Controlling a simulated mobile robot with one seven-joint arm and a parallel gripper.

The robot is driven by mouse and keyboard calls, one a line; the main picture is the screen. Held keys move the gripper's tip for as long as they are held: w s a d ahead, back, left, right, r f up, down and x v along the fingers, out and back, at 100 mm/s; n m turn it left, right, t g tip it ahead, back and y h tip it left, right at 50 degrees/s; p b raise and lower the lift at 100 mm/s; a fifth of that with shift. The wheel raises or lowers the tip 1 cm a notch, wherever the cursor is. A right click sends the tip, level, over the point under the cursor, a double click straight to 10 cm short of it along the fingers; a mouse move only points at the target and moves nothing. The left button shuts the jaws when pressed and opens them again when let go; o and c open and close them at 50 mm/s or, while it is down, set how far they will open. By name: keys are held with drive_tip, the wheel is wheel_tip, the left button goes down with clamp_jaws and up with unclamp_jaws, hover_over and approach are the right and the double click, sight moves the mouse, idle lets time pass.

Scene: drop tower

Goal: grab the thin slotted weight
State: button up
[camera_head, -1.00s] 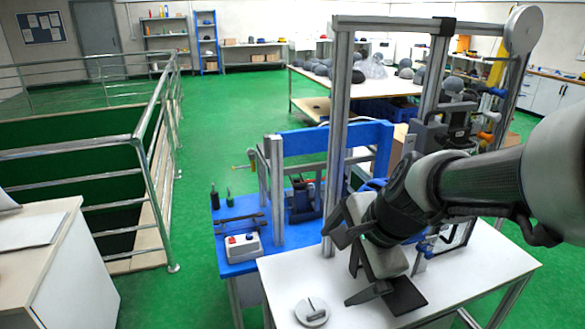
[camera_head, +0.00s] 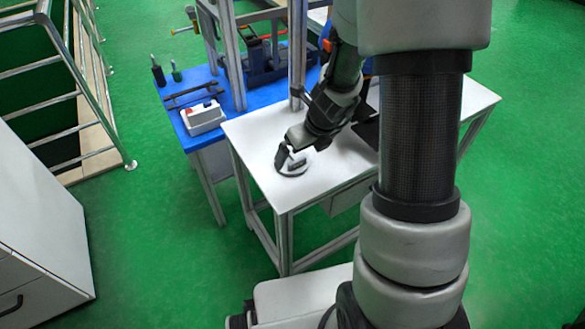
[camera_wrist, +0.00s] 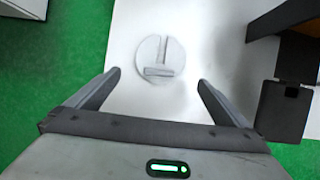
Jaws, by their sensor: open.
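The thin slotted weight (camera_wrist: 148,50) is a pale grey disc with a straight slot and a small raised bar. It lies flat on the white table (camera_wrist: 125,35). In the wrist view it sits just beyond the fingertips of my gripper (camera_wrist: 158,78), roughly centred between them. The fingers are spread wide and nothing is between them. In the head view my gripper (camera_head: 291,159) is low over the weight (camera_head: 291,174) and hides part of it. I cannot tell how high the fingertips are above the table.
A black flat piece (camera_head: 367,131) lies on the table right of my arm; dark parts (camera_wrist: 285,108) show at the wrist view's right. A blue bench (camera_head: 178,110) with a white switch box (camera_head: 203,118) adjoins the table at left.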

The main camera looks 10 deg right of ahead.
sight(292, 159)
drive_tip(key=b+x, duration=0.1)
drive_tip(key=x, duration=0.1)
drive_tip(key=b+x, duration=0.1)
drive_tip(key=x, duration=0.1)
drive_tip(key=b+x, duration=0.1)
drive_tip(key=x, duration=0.2)
drive_tip(key=shift+w+a+r, duration=0.1)
drive_tip(key=shift+w+a, duration=0.05)
drive_tip(key=shift+w, duration=0.25)
drive_tip(key=shift+c, duration=0.4)
